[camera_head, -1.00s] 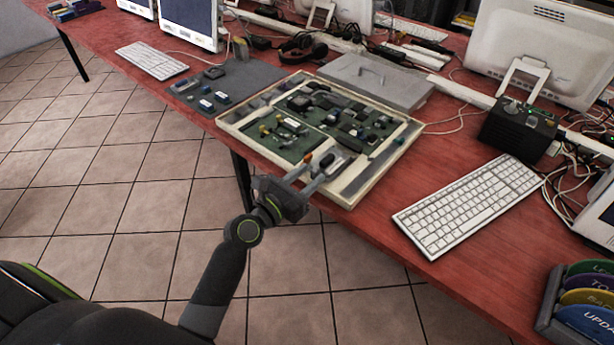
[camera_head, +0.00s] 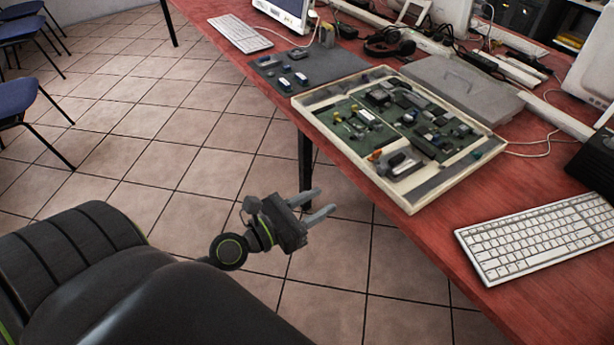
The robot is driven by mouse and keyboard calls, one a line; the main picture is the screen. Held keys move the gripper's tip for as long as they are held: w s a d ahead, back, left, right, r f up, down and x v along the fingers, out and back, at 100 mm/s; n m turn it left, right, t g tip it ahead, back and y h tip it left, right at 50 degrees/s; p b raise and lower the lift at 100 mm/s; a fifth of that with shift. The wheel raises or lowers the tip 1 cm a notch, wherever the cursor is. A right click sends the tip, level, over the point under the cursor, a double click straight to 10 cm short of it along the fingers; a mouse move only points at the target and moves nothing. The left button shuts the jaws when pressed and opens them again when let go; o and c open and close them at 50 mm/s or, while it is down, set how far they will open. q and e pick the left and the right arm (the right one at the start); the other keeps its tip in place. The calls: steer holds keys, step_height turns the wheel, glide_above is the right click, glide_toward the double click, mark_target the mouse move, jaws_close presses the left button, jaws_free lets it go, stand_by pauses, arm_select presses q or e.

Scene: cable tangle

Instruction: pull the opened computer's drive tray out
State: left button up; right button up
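The opened computer is a flat cream case (camera_head: 437,192) lying on the red table, its green boards and chips showing. Near its front edge is a small light-grey block with a dark top, which looks like the drive tray (camera_head: 399,164); an orange-red part sits just left of it. I cannot tell how far it is out of its slot. My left gripper (camera_head: 326,202) is off the table's front edge, over the floor, left of and apart from the case. Its two grey fingers are spread with nothing between them. My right gripper is out of view.
A grey lid (camera_head: 462,92) lies behind the case. A dark mat (camera_head: 314,65) with small parts is at its left. A white keyboard (camera_head: 540,238) lies to the right, headphones (camera_head: 389,44) and cables behind. Bare red table lies between case and keyboard.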

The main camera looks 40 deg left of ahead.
arm_select(q)
steer(key=shift+v, duration=1.05)
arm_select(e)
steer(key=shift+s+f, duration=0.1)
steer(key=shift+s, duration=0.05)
